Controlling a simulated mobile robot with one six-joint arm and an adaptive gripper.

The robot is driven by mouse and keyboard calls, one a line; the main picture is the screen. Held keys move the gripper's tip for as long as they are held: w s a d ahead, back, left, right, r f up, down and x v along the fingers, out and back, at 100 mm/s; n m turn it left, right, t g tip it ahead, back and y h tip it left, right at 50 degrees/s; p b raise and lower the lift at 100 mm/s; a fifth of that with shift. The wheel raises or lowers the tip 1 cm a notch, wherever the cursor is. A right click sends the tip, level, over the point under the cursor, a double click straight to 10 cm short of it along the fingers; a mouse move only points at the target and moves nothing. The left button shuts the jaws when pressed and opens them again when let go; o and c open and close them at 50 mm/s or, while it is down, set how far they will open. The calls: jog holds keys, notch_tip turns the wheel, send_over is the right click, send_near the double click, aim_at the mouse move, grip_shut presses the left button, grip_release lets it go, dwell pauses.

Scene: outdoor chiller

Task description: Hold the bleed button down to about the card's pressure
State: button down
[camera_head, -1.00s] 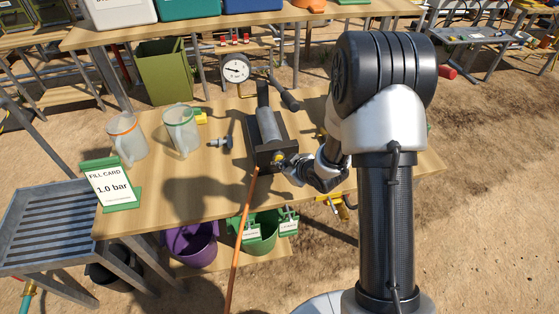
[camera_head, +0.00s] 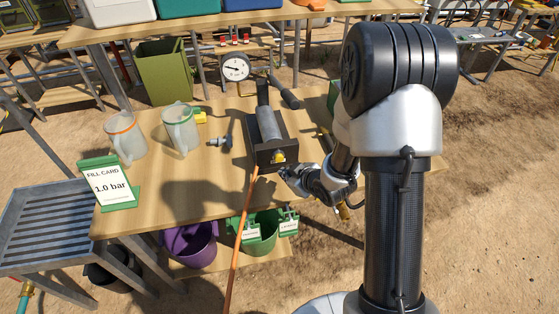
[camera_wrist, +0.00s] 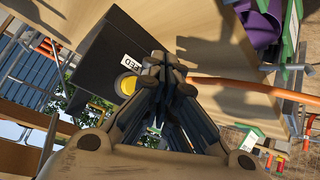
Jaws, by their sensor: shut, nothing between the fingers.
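The bleed button is a yellow round knob (camera_head: 278,156) on the front face of the dark pump block (camera_head: 265,158). In the wrist view the yellow button (camera_wrist: 127,85) sits on the dark face beside a label partly reading "EED". My gripper (camera_head: 284,173) is shut and empty, just in front of and below the button in the head view. The wrist view shows the closed fingertips (camera_wrist: 160,62) just right of the button, seemingly apart from it. The fill card (camera_head: 108,186) reads 1.0 bar. The pressure gauge (camera_head: 235,68) stands behind the pump; its reading is too small to tell.
Two clear jugs, one with an orange rim (camera_head: 125,136) and one with a green rim (camera_head: 181,128), stand left on the table. An orange hose (camera_head: 241,220) runs down from the pump front. Purple (camera_head: 190,245) and green (camera_head: 262,235) buckets sit below.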

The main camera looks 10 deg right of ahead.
jog(key=shift+s+b, duration=0.35)
jog(key=shift+s, duration=1.15)
jog(key=s+d+r+m+g+h, duration=0.1)
jog(key=s+d+r+m+h, duration=0.15)
jog(key=r, duration=0.55)
jog(key=s+d+r+m+g+h, duration=0.15)
jog(key=s+r, duration=0.25)
jog(key=r, duration=0.4)
jog(key=s+a+r+m+g, duration=0.1)
jog(key=s+r, duration=0.3)
jog(key=s, duration=0.5)
jog(key=s+a+r+m+g+y, duration=0.1)
jog(key=s+a+r+m, duration=0.1)
jog(key=s, duration=0.8)
notch_tip(320, 180, up, 2)
jog(key=shift+a+r+m, duration=0.1)
jog(key=shift+a+m, duration=0.2)
jog(key=shift+a, duration=0.6)
